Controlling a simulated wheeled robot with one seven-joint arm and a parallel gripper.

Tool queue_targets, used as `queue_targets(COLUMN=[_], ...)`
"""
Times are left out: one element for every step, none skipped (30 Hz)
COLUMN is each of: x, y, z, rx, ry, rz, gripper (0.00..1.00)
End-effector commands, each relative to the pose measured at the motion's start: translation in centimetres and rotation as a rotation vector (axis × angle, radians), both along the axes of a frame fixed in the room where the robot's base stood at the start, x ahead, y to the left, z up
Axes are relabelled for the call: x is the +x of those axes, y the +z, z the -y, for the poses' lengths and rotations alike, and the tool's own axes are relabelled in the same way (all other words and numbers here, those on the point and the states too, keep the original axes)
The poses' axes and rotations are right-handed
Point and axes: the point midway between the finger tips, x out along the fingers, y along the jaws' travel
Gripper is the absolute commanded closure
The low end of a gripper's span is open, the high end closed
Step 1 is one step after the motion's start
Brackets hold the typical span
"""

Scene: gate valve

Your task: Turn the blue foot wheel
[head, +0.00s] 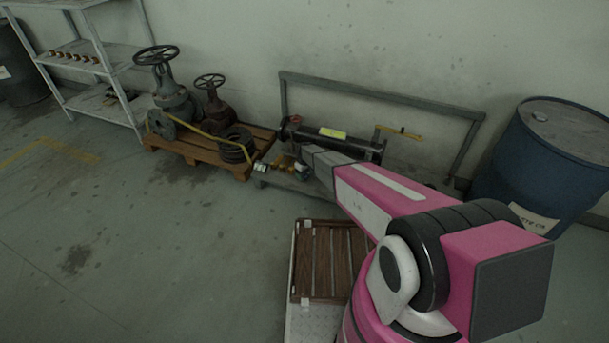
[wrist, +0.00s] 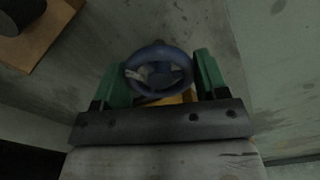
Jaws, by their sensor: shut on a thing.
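The blue foot wheel (wrist: 158,53) is a small ring handwheel with spokes, in the upper middle of the wrist view. My gripper (wrist: 160,72) has its two green fingers on the left and right sides of the wheel, shut on its rim. A yellow part (wrist: 170,98) shows just below the wheel, partly hidden by the gripper's dark crossbar. In the head view my pink arm reaches down to the low grey frame by the wall, and I cannot make out the wheel there.
A low frame (head: 375,92) with a dark pipe (head: 310,136) stands against the wall. A wooden pallet (head: 195,152) with large valves stands to its left, shelves (head: 100,70) further left. A blue drum (head: 530,150) stands at right. Floor at front left is clear.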

Motion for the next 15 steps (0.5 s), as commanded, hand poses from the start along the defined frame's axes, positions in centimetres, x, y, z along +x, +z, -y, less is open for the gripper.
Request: queue_targets(x=[0.00,0.00,0.00,-0.01,0.00,0.00,0.00,0.00,-0.01,-0.01,-0.01,-0.01,-0.01,-0.01,-0.01], y=[0.05,0.05,0.05,0.05,0.05,0.05,0.05,0.05,0.05,0.05,0.05,0.05,0.05,0.05,0.05], z=[-0.01,-0.01,-0.01,-0.02,-0.01,-0.01,-0.01,-0.01,-0.02,-0.02,-0.02,-0.02,-0.02,-0.02,-0.02], rx=[0.000,0.000,0.000,0.000,0.000,0.000,0.000,0.000,0.000,0.000,0.000,0.000,0.000,0.000,0.000], ry=[0.016,0.026,0.036,0.043,0.049,0.056,0.060,0.063,0.066,0.067,0.068,0.069,0.070,0.070,0.070], rz=[0.000,0.000,0.000,0.000,0.000,0.000,0.000,0.000,0.000,0.000,0.000,0.000,0.000,0.000,0.000], gripper=[0.57,0.57,0.57,0.57,0.57,0.57,0.57,0.57,0.57,0.57,0.57,0.57,0.57,0.57,0.57])
